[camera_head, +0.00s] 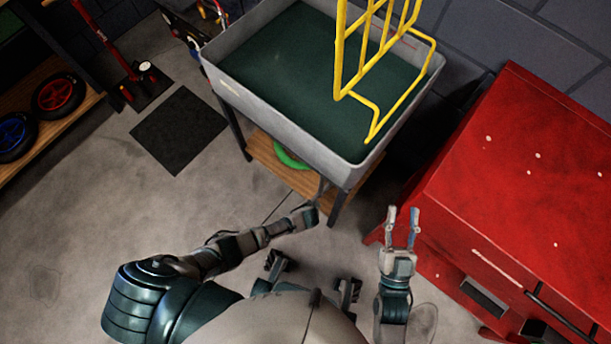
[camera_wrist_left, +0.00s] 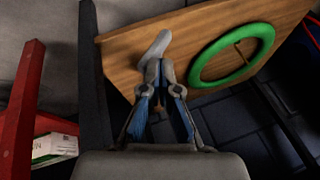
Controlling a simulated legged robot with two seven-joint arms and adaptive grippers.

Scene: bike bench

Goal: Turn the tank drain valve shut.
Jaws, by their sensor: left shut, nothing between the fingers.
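The grey tank (camera_head: 275,120) with a dark green floor stands on dark legs above a wooden shelf. A pale grey rounded piece (camera_wrist_left: 157,45) shows at my left fingertips in the left wrist view; it may be the drain valve's handle, but I cannot tell for certain, nor whether the fingers touch it. My left gripper (camera_head: 308,214) is low at the tank's front corner, by a leg. Its fingers (camera_wrist_left: 160,70) are shut, with nothing between them. My right gripper (camera_head: 402,217) is open and empty, left of the red cabinet.
A green ring (camera_head: 290,156) lies at the wooden shelf (camera_wrist_left: 120,60). A dark leg (camera_wrist_left: 92,75) stands close left of my left gripper. The red cabinet (camera_head: 520,165) is at right, a yellow rack (camera_head: 345,70) above the tank.

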